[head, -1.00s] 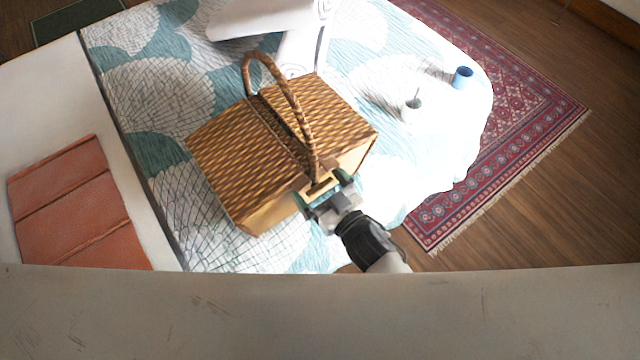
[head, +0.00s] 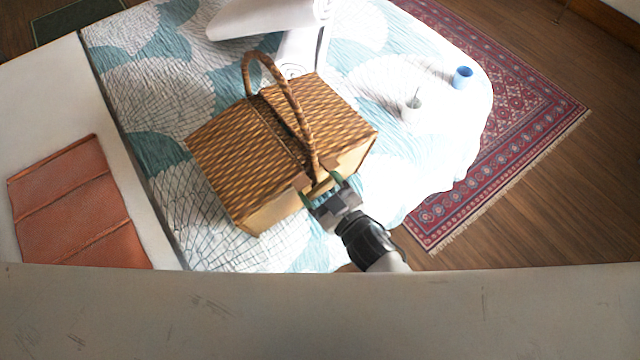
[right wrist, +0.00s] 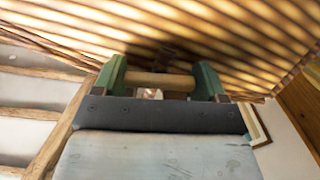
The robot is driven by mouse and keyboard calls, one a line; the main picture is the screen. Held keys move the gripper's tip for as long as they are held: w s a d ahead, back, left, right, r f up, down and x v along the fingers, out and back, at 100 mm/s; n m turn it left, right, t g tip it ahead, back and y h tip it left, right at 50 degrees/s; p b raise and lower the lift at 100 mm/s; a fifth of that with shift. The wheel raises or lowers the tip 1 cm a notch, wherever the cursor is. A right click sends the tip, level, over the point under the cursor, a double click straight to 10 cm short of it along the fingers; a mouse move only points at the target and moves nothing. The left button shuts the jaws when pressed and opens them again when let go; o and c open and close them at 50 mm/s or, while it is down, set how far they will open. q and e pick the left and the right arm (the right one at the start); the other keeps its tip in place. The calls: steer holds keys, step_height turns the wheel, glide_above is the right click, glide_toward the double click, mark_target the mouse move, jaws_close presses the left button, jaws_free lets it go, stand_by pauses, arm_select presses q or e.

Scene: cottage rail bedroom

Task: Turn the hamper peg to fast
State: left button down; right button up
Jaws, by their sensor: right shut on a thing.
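The wicker hamper (head: 225,150) stands on the bed with its two lid flaps down and its arched handle (head: 288,95) upright. My right gripper (head: 321,187) is at the hamper's near right end, just below the foot of the handle. In the right wrist view, the right gripper's green fingers (right wrist: 162,80) are shut on the wooden peg (right wrist: 160,79), which lies crosswise between them against the wicker. The peg is mostly hidden by the gripper in the head view. Its exact setting cannot be told. My left gripper is not in view.
A patterned quilt (head: 160,95) covers the bed. A reddish folded panel (head: 75,205) lies at the left. A red rug (head: 520,110) is on the floor.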

steer(key=o, duration=0.9)
steer(key=shift+m, duration=1.2)
steer(key=b+v, duration=0.2)
steer(key=v, duration=0.9)
steer(key=s+d+f+m+g+h, duration=0.1)
steer(key=d+f+h, duration=0.1)
steer(key=f, duration=0.7)
steer(key=s+d+f+m+g+h, duration=0.1)
steer(key=s+d+f+g+h, duration=0.1)
steer(key=f, duration=0.6)
steer(key=s+d+f+m+g+h, duration=0.1)
steer(key=d+f+g+h, duration=0.1)
steer(key=d+f, duration=0.4)
step_height(320, 180, down, 4)
steer(key=shift+s+d+r+h, duration=0.1)
steer(key=shift+s+r+h, duration=0.1)
steer(key=shift+h, duration=0.5)
